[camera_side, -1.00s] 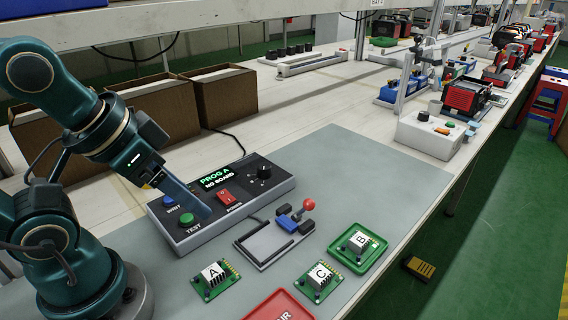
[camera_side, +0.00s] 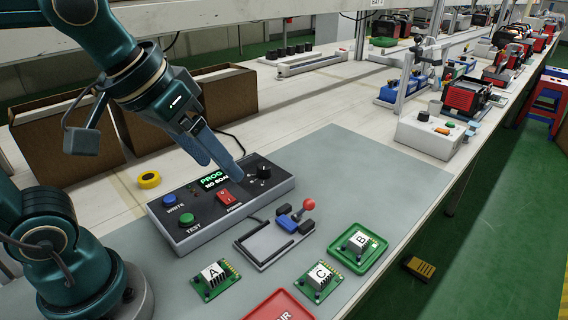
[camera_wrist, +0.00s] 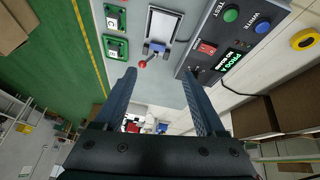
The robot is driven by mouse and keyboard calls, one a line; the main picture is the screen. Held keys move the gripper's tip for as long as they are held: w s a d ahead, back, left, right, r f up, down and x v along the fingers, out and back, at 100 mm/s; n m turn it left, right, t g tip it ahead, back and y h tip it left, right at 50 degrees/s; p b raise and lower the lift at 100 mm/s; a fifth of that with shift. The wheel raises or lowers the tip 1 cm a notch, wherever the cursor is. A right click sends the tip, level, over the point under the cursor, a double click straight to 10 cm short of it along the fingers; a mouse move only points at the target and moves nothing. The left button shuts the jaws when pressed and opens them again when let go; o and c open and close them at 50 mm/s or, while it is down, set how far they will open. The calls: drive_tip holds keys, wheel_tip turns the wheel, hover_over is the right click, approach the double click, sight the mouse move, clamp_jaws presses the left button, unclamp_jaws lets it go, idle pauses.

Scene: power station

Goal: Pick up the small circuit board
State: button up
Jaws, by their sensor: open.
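Several small green circuit boards with white labelled blocks show in the side view. Board A (camera_side: 215,279) and board C (camera_side: 320,281) lie on the grey mat. Board B (camera_side: 359,243) lies in a green tray (camera_side: 341,262). Two boards also show at the top of the wrist view, the lower one (camera_wrist: 116,47) in a tray. My gripper (camera_side: 226,163) is open and empty, above the control box and behind the boards. Its two fingers (camera_wrist: 158,74) are spread apart in the wrist view.
The control box (camera_side: 218,228) has buttons, a red switch and a screen. A fixture (camera_side: 270,245) with a red-knobbed lever sits between it and the boards. A red tray (camera_side: 279,307) is at the front edge. A yellow ring (camera_side: 148,180) lies behind the box.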

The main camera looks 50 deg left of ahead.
drive_tip(key=w+d+g, duration=0.1)
drive_tip(key=w+d, duration=0.2)
drive_tip(key=w, duration=0.3)
drive_tip(key=m+g, duration=0.2)
drive_tip(key=g, duration=0.2)
hover_over(322, 271)
wheel_tip(322, 271, down, 14)
drive_tip(key=shift+a, duration=0.1)
drive_tip(key=shift+f, duration=2.4)
drive_tip(key=shift+c, duration=0.3)
clamp_jaws()
